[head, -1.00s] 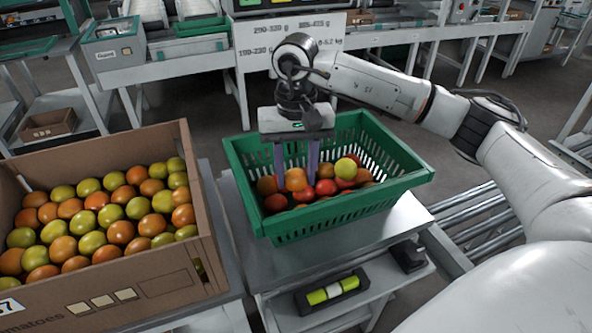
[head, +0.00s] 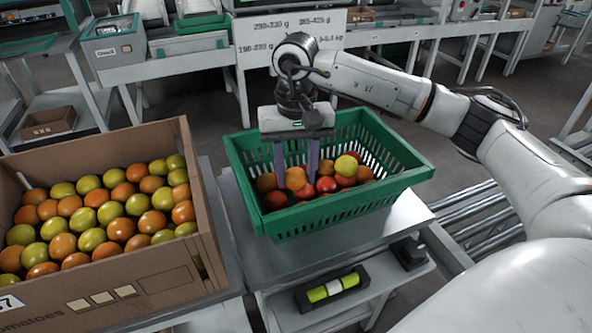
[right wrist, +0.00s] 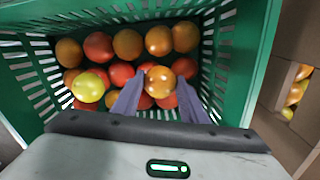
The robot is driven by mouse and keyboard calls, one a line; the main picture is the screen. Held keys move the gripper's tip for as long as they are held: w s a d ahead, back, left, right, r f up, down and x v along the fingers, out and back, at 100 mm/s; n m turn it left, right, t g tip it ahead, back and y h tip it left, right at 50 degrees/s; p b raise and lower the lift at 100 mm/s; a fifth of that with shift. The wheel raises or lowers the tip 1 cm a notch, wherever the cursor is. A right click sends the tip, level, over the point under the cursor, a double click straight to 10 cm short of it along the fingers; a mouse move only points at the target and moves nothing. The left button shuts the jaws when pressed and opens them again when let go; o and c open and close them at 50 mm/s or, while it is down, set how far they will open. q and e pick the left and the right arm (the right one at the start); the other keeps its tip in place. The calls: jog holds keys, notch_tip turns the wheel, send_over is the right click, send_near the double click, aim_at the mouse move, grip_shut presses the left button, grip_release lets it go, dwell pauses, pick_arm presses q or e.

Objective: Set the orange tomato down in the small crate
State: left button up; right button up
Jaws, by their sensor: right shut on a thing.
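The small crate is the green slatted crate (head: 345,211), and it stands on a grey stand. It holds several red, orange and yellow-green tomatoes. My right gripper (head: 296,174) reaches down into the crate, shut on an orange tomato (head: 296,179). In the right wrist view the orange tomato (right wrist: 160,82) sits between the two fingers, among the other tomatoes. I cannot tell if it touches those beneath it. The crate's wall also shows in the right wrist view (right wrist: 254,62). My left gripper is not in view.
A large cardboard box (head: 205,225) full of orange and green tomatoes stands to the left of the crate. A yellow-green cylinder (head: 320,294) in a black holder lies on the shelf below. Rollers (head: 480,210) are at the right, and a bench with machines at the back.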

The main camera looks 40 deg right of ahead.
jog(key=shift+f, duration=0.25)
jog(key=o, duration=0.8)
jog(key=shift+c, duration=1.3)
jog(key=shift+r+p, duration=2.45)
jog(key=shift+r, duration=1.1)
